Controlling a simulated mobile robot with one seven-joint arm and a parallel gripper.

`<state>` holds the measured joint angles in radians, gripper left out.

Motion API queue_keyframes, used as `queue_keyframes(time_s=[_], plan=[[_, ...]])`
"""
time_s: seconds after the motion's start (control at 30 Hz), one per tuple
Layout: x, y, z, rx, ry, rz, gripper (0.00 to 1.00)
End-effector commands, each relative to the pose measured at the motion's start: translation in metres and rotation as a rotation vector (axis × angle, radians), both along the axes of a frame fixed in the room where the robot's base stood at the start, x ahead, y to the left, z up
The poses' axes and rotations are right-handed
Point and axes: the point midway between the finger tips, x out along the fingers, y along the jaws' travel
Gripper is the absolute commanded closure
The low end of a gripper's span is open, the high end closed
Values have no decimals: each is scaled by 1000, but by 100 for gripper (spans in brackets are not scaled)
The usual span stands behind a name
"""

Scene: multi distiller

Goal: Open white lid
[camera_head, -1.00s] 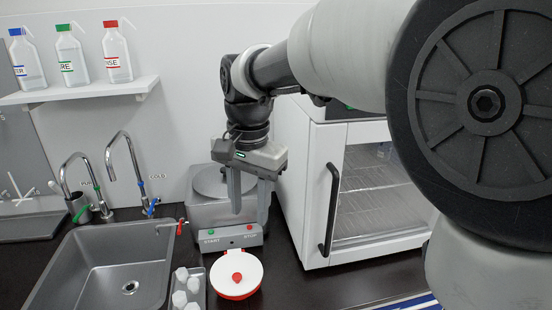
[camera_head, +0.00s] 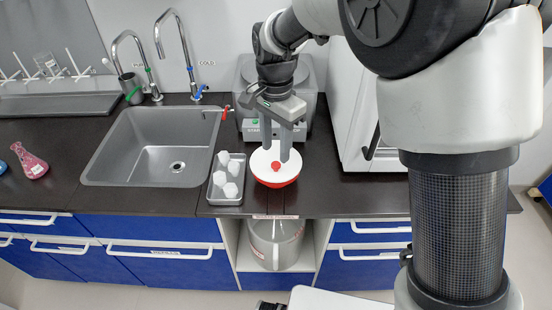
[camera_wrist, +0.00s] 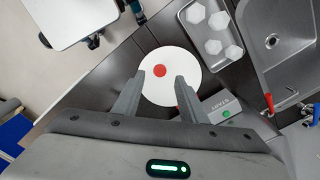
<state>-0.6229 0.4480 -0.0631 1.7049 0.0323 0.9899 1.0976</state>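The white lid (camera_head: 260,165) has a red knob (camera_head: 276,166) and sits on a red bowl (camera_head: 275,184) near the counter's front edge. In the wrist view the round lid (camera_wrist: 181,60) lies ahead of my gripper, its red knob (camera_wrist: 159,70) between the lines of the two fingers. My gripper (camera_head: 277,153) points down over the lid, its fingers apart with nothing between them. In the wrist view my gripper (camera_wrist: 158,80) also shows spread fingers. The exact height of the fingertips above the knob is hard to tell.
A grey tray (camera_head: 224,199) with several white pieces is close on the left, then the sink (camera_head: 130,150). A white glass-front cabinet (camera_head: 345,100) stands to the right.

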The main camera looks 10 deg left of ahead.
Motion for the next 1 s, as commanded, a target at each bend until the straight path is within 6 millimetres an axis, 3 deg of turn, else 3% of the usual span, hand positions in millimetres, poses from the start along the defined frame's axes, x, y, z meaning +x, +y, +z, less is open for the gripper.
queue_keyframes(time_s=[0.1, 0.3, 0.63, 0.67, 0.87, 1.0], plan=[[-1, -1, -22, -2, 3, 0, 62], [0, 0, -41, 1, 1, 0, 62], [0, 0, -45, 0, 0, 0, 62], [0, 0, -45, 0, 0, 0, 63], [0, 0, -45, 0, 0, 0, 97], [0, 0, -45, 0, 0, 0, 100]])
